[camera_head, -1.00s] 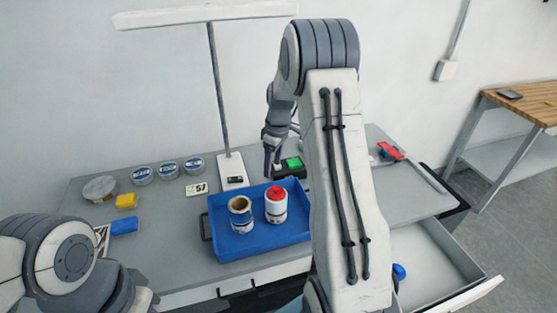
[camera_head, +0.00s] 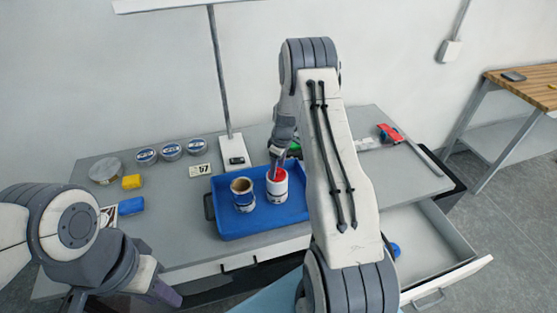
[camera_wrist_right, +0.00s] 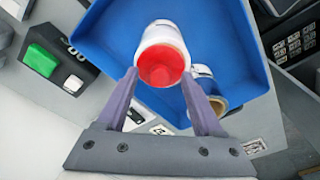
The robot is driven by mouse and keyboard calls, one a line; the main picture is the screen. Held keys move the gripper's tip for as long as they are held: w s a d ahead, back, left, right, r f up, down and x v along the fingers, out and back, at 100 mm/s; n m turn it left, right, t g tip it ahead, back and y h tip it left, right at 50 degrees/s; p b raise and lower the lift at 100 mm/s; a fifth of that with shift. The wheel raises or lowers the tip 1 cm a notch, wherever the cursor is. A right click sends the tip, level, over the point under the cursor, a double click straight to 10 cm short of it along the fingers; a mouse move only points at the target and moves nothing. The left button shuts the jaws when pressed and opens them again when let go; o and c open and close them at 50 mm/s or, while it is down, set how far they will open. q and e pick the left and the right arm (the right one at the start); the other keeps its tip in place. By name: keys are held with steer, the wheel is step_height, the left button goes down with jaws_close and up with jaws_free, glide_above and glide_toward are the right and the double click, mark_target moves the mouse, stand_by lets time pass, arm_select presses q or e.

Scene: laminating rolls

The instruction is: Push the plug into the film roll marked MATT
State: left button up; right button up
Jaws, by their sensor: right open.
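A white film roll (camera_head: 277,193) with a red plug (camera_head: 275,176) in its top end stands upright in the blue tray (camera_head: 232,226). In the right wrist view the red plug (camera_wrist_right: 160,68) sits inside the white rim of the roll (camera_wrist_right: 163,34). No marking is readable on it. A second roll (camera_head: 243,200) with a brown open core stands beside it on the left. My right gripper (camera_head: 277,167) is over the plug; in its wrist view the open fingers (camera_wrist_right: 160,80) flank the plug end, and contact is unclear. My left gripper (camera_head: 165,292) is low at left, its jaws mostly hidden.
A lamp stand (camera_head: 234,152) and a box with a green button (camera_wrist_right: 41,60) are behind. An open drawer (camera_head: 429,245) is at right.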

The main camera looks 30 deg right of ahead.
jaws_close()
steer(key=shift+s+f+b, duration=0.1)
steer(key=shift+f+b, duration=0.25)
steer(key=shift+f+b, duration=0.3)
steer(key=shift+f, duration=0.05)
